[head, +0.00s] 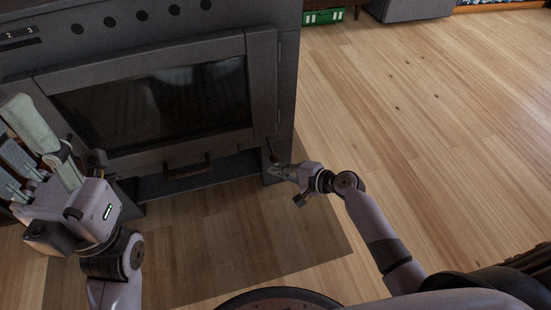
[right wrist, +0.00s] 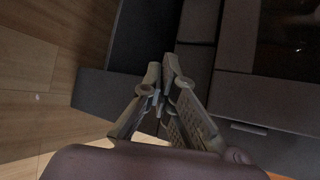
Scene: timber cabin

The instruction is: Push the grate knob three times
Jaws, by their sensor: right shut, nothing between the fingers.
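The dark grey stove (head: 190,52) fills the left and middle of the head view. A small dark, rod-like part with a reddish end (head: 274,156) sits at the lower right of its front; I cannot tell for sure that it is the grate knob. My right gripper (head: 281,171) is shut and empty, close below that part; I cannot tell whether they touch. In the right wrist view the closed fingertips (right wrist: 165,72) point at the stove's dark lower front.
Several round dark holes line the stove's upper front. The wooden floor (head: 420,120) to the right is clear. A green box (head: 325,16) stands at the back.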

